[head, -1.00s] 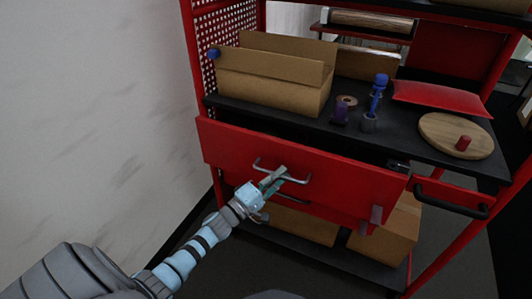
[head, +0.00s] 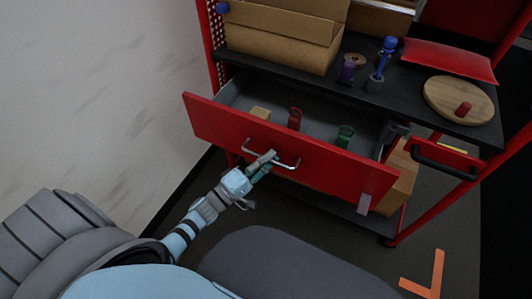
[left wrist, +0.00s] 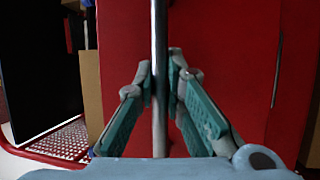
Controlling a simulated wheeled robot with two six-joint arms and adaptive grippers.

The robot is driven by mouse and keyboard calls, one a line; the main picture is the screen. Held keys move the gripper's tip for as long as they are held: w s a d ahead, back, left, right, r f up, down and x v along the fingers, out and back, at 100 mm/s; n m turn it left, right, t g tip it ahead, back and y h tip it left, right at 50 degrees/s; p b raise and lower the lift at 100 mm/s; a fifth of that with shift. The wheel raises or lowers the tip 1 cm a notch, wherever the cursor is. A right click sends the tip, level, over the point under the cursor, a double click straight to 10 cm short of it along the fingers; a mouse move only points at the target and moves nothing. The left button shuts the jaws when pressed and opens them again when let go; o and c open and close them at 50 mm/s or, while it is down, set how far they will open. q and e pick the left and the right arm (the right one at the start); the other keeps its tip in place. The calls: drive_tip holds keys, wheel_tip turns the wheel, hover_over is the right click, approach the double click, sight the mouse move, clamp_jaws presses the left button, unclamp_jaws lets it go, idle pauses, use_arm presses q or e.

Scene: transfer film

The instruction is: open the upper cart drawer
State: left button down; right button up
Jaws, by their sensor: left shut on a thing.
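The red upper cart drawer (head: 325,168) is pulled well out of the cart, and its grey inside shows. In it lie a tan block (head: 260,113), a red item (head: 295,118) and a green item (head: 345,136). My left gripper (head: 262,164) is shut on the metal drawer handle (head: 288,164) at the middle of the drawer front. In the left wrist view the handle (left wrist: 159,60) runs upright between the two teal-padded fingers (left wrist: 160,85), with the red drawer front (left wrist: 225,60) behind it. My right gripper is not in view.
A white wall (head: 90,90) is at left. An orange mark (head: 432,275) lies on the floor.

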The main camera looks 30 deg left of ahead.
use_arm(q)
drive_tip(key=c, duration=1.9)
unclamp_jaws()
drive_tip(key=shift+s, duration=0.1)
drive_tip(key=v, duration=1.2)
